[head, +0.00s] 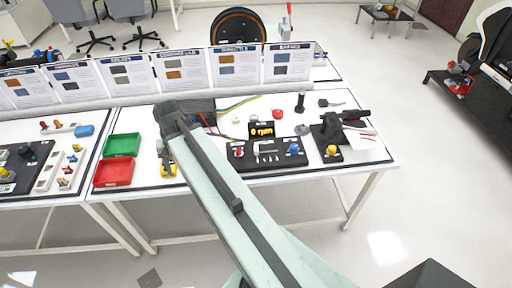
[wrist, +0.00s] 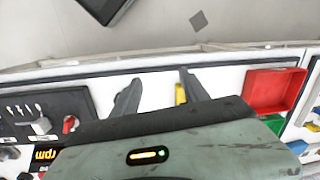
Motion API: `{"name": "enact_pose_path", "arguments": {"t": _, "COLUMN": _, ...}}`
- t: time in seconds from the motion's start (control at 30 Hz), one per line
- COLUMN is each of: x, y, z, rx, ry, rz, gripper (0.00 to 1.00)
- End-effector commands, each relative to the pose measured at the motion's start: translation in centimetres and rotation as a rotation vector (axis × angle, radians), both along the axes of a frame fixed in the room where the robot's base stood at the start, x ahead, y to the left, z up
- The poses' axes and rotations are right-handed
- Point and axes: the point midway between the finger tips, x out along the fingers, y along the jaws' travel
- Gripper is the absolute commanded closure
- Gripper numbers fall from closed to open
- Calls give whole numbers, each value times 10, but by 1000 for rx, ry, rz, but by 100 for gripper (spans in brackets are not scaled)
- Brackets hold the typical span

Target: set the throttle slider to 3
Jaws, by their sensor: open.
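The black control panel (head: 285,160) lies on the middle table, right of my arm. Its pale slider area (head: 265,148) sits between a red control (head: 239,151) and a blue knob (head: 294,148). The slider's setting is too small to read. The display (head: 261,131) behind it shows 0 rpm. In the wrist view the panel (wrist: 70,98) is at the left, with pale slots and a white handle (wrist: 41,125). My gripper (wrist: 157,78) is open and empty over the white table, beside the panel.
A red tray (head: 114,173) and green tray (head: 122,145) stand left of my arm. A yellow object (head: 168,170) lies near the front edge. A black device (head: 340,128) stands right of the panel. Cables and a row of posters are behind.

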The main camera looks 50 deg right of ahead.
Motion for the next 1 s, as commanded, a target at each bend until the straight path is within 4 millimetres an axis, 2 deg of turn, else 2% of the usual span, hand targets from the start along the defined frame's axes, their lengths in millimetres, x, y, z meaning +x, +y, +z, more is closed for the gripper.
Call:
{"name": "enact_pose_path", "arguments": {"t": 0.03, "x": -2, "y": -46, "z": 0, "rx": 33, "ry": 12, "rz": -201, "gripper": 47}}
{"name": "enact_pose_path", "arguments": {"t": 0.13, "x": -19, "y": -126, "z": 1, "rx": 110, "ry": 39, "rz": -607, "gripper": 47}}
{"name": "enact_pose_path", "arguments": {"t": 0.2, "x": -38, "y": -178, "z": 3, "rx": 166, "ry": 61, "rz": -879, "gripper": 47}}
{"name": "enact_pose_path", "arguments": {"t": 0.3, "x": -70, "y": -242, "z": 6, "rx": 242, "ry": 92, "rz": -1218, "gripper": 47}}
{"name": "enact_pose_path", "arguments": {"t": 0.4, "x": -99, "y": -288, "z": 9, "rx": 307, "ry": 119, "rz": -1469, "gripper": 47}}
{"name": "enact_pose_path", "arguments": {"t": 0.5, "x": -119, "y": -313, "z": 12, "rx": 349, "ry": 139, "rz": -1622, "gripper": 47}}
{"name": "enact_pose_path", "arguments": {"t": 0.6, "x": -128, "y": -323, "z": 13, "rx": 368, "ry": 148, "rz": -1687, "gripper": 47}}
{"name": "enact_pose_path", "arguments": {"t": 0.83, "x": -127, "y": -322, "z": 6, "rx": 369, "ry": 150, "rz": -1696, "gripper": 47}}
{"name": "enact_pose_path", "arguments": {"t": 1.0, "x": -122, "y": -316, "z": -17, "rx": 369, "ry": 150, "rz": -1693, "gripper": 47}}
